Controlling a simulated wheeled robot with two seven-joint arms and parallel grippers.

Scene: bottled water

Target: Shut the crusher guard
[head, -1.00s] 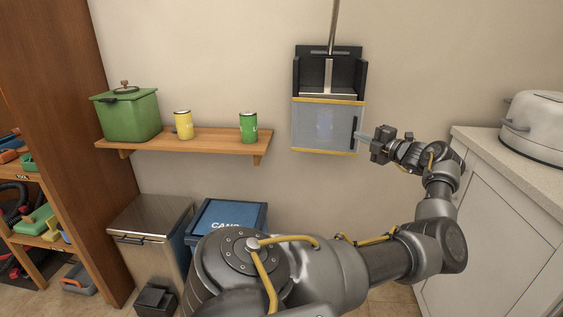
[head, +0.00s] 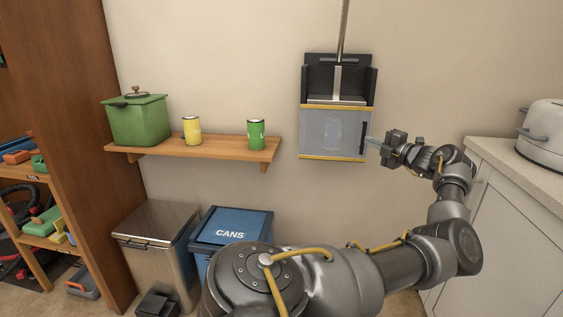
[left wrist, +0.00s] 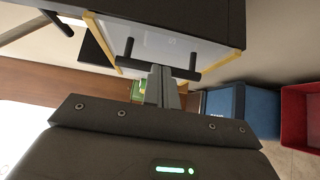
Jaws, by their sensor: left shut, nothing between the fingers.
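The crusher (head: 338,75) is a dark wall-mounted box with a metal rod rising from it. A dark bar handle (head: 363,138) is at the guard's right edge. My left gripper (head: 372,142) is shut and empty, its tips at or close to the handle. In the left wrist view the shut fingers (left wrist: 160,82) point at the handle (left wrist: 186,73) on the guard (left wrist: 170,45); contact is unclear. My right gripper is out of view.
A wooden shelf (head: 220,148) left of the crusher holds a green pot (head: 140,120), a yellow can (head: 192,130) and a green can (head: 256,134). A blue cans bin (head: 240,222) and a metal bin (head: 155,225) stand below. A counter (head: 485,150) is at right.

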